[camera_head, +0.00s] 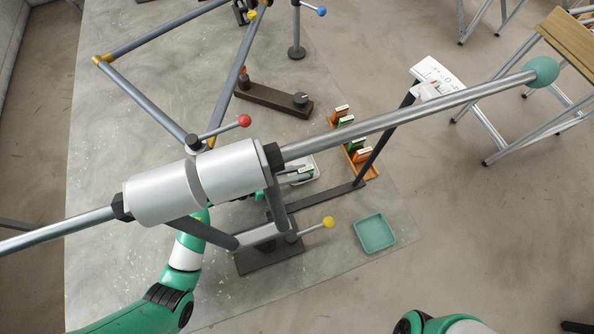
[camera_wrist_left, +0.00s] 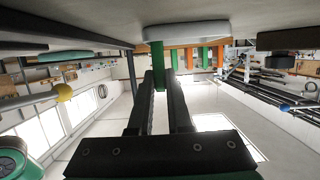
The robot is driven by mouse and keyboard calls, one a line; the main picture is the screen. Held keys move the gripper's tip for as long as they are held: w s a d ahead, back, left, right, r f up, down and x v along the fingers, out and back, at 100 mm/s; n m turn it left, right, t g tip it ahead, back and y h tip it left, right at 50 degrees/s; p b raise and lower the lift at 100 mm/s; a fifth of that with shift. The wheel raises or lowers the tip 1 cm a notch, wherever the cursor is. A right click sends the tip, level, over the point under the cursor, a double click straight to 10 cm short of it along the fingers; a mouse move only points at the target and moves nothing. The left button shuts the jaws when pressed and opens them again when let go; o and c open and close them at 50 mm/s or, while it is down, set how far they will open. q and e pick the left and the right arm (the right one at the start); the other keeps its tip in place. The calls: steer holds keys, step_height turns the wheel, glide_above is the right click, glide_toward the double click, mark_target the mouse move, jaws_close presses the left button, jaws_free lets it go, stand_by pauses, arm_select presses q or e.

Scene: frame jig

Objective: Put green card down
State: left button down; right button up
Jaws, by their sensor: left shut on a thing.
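The green card (camera_head: 306,171) is held in my left gripper (camera_head: 298,178), partly hidden behind the big metal cylinder in the head view. In the left wrist view the green card (camera_wrist_left: 157,55) stands between the shut fingers (camera_wrist_left: 165,80). Its far edge reaches the white tray (camera_wrist_left: 187,31); I cannot tell whether it touches. In the head view the white tray (camera_head: 317,170) shows only in part beside the card. My right gripper is not in view.
An orange rack (camera_head: 369,171) with several orange and green cards stands just right of the white tray. The metal cylinder and its rod (camera_head: 400,120) cross above the work area. A teal tray (camera_head: 374,233) lies at the lower right.

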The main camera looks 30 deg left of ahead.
arm_select(q)
steer(key=c, duration=0.9)
jaws_free()
steer(key=shift+f, duration=0.1)
steer(key=shift+o, duration=0.2)
steer(key=shift+r, duration=0.2)
steer(key=p+v, duration=0.4)
steer(key=v, duration=0.7)
steer(key=shift+s+a+r+p, duration=0.2)
steer(key=shift+p, duration=0.1)
steer(key=shift+s+a, duration=0.1)
steer(key=shift+s, duration=0.1)
